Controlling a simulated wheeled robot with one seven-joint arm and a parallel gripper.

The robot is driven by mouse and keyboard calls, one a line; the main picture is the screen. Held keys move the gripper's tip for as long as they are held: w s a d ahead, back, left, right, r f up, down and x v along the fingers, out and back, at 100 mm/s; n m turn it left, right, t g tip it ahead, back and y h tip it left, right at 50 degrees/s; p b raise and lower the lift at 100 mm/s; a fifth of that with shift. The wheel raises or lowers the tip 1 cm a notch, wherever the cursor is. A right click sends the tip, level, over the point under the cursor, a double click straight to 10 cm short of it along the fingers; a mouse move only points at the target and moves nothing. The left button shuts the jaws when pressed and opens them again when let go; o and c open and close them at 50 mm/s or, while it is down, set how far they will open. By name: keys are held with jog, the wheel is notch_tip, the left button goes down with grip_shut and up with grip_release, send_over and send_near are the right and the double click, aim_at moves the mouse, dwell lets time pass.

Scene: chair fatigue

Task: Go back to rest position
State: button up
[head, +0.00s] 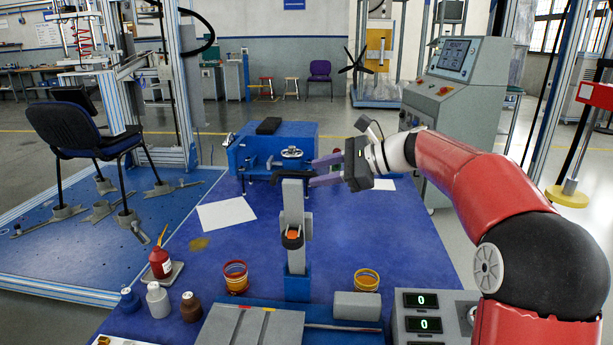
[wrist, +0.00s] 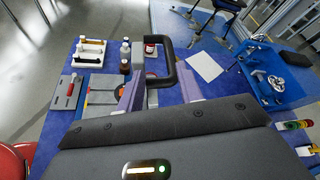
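My gripper (head: 314,172) is at the end of my red arm, raised over the blue table (head: 335,235). Its two purple fingers are apart in the head view, pointing left. In the wrist view my gripper (wrist: 160,82) shows the fingers spread with a gap between them. A grey upright device (head: 293,205) stands just left of the fingertips in the head view, with a dark top. In the wrist view a black bent handle (wrist: 166,50) shows by the fingertips; I cannot tell whether it touches them. Nothing is clearly gripped.
A blue vise-like machine (head: 265,150) sits at the back of the table beside white paper (head: 226,214). Bottles (head: 158,299), an amber jar (head: 366,280) and a display box (head: 424,312) are at the front. A chair (head: 75,135) stands on the test rig left.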

jog(key=shift+s+d+r, duration=0.1)
jog(key=shift+d+r, duration=0.05)
jog(key=shift+d, duration=0.35)
jog(key=s+d+f+n+h, duration=0.4)
jog(key=s+d+f+n, duration=0.1)
jog(key=s, duration=0.6)
jog(key=s+d+f+n+t+h, duration=0.1)
jog(key=s+d+f+n+h, duration=0.4)
jog(key=s, duration=0.7)
jog(key=s+d+f+n+t+h, duration=0.1)
jog(key=s+d+f+n+h, duration=0.3)
jog(key=s, duration=0.7)
notch_tip(320, 180, down, 2)
jog(key=shift+s+d+f+n, duration=0.1)
jog(key=shift+s+d+n, duration=0.1)
jog(key=shift+d+n, duration=0.5)
